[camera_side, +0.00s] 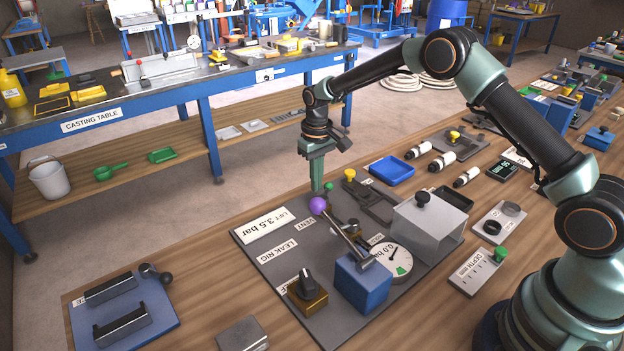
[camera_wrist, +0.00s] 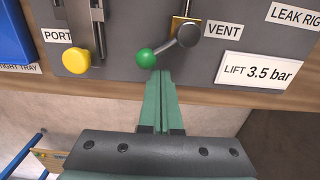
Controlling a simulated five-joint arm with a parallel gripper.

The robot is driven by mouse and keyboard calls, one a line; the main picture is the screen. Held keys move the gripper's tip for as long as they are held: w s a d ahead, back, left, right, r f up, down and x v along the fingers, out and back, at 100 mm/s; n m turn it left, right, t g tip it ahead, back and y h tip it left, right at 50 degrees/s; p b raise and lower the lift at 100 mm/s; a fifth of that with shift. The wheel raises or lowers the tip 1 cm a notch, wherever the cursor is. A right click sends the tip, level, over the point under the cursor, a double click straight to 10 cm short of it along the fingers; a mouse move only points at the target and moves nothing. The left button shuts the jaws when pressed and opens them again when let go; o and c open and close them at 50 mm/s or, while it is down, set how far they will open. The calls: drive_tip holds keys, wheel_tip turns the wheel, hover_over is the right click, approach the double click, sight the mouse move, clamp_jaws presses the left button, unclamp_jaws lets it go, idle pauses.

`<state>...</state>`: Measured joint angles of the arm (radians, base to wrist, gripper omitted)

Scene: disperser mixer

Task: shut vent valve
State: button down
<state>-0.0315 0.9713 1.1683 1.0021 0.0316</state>
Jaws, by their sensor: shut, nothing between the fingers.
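The vent valve shows in the wrist view as a brass body with a dark round pivot (camera_wrist: 188,35) and a short grey lever ending in a green ball knob (camera_wrist: 146,57). The lever slants toward the panel's near edge, left of the VENT label (camera_wrist: 222,30). My gripper (camera_wrist: 160,74) is shut and empty, its tips just beside and below the green knob; I cannot tell if they touch. In the side view my gripper (camera_side: 316,188) points down at the panel edge, left of the green knob (camera_side: 328,186). The valve body is largely hidden there.
A lever with a purple knob (camera_side: 317,205) rises from a blue block (camera_side: 362,283) close to my gripper. A yellow knob (camera_wrist: 77,61) stands left of the valve in the wrist view. A gauge (camera_side: 390,262) and a grey box (camera_side: 428,226) stand on the panel's right side.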

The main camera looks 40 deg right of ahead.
sight(327, 183)
idle(0.4)
drive_tip(key=shift+s+d, duration=0.35)
drive_tip(key=shift+d, duration=0.3)
drive_tip(key=shift+s+d, duration=0.55)
drive_tip(key=shift+s, duration=0.1)
idle(0.5)
drive_tip(key=shift+w+a, duration=0.15)
drive_tip(key=shift+w, duration=0.15)
idle(0.3)
drive_tip(key=shift+r, duration=3.45)
